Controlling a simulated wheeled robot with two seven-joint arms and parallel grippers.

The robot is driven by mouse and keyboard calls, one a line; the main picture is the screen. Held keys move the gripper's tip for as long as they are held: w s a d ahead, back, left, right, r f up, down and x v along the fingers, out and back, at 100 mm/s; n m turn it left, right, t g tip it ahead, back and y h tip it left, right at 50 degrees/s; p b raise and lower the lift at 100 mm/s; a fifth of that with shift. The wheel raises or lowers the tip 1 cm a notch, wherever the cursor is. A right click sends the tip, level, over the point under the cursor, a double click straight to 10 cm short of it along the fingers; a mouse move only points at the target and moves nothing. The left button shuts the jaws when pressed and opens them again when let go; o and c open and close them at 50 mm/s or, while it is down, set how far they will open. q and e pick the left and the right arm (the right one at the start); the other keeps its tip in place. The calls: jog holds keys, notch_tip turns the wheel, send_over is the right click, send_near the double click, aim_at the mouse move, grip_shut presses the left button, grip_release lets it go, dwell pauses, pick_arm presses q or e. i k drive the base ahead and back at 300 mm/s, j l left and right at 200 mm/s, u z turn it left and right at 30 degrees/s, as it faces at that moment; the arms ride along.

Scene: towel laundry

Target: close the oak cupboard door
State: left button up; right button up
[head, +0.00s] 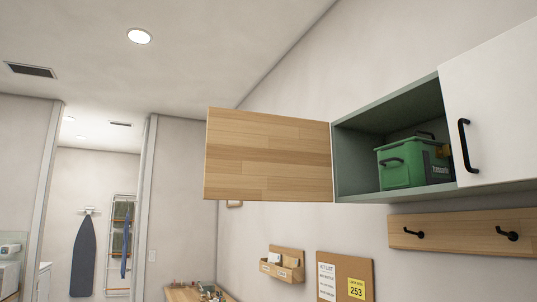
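The oak cupboard door (268,156) stands wide open in the head view, swung out to the left of the wall cupboard (356,158). Its inner or outer oak face is toward me, and no handle shows on it. The cupboard inside is grey-green and holds a green box (405,166) with black handles. A white door (495,105) with a black handle covers the right part of the cupboard and is shut. Neither of my grippers is in view.
An oak rail (465,232) with black hooks is on the wall below the cupboard. A small wooden wall organiser (283,264) and a cork board (345,278) hang lower. A cluttered wooden surface (190,293) is at the bottom. A doorway at left shows an ironing board (84,255).

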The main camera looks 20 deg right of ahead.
aim_at(250, 156)
jog(key=z, duration=1.15)
jog(key=i+j+z, duration=0.15)
jog(key=z, duration=0.25)
jog(key=i+j+z, duration=0.15)
jog(key=j+z, duration=0.25)
jog(key=i+j+z, duration=0.1)
jog(key=j+z, duration=0.85)
jog(key=j, duration=0.5)
jog(key=j+z, duration=0.2)
jog(key=j, duration=0.45)
jog(key=k+j+z, duration=0.2)
jog(key=j, duration=0.45)
jog(key=k+j, duration=0.1)
jog(key=j, duration=0.6)
jog(key=k+j, duration=0.1)
jog(key=j, duration=0.55)
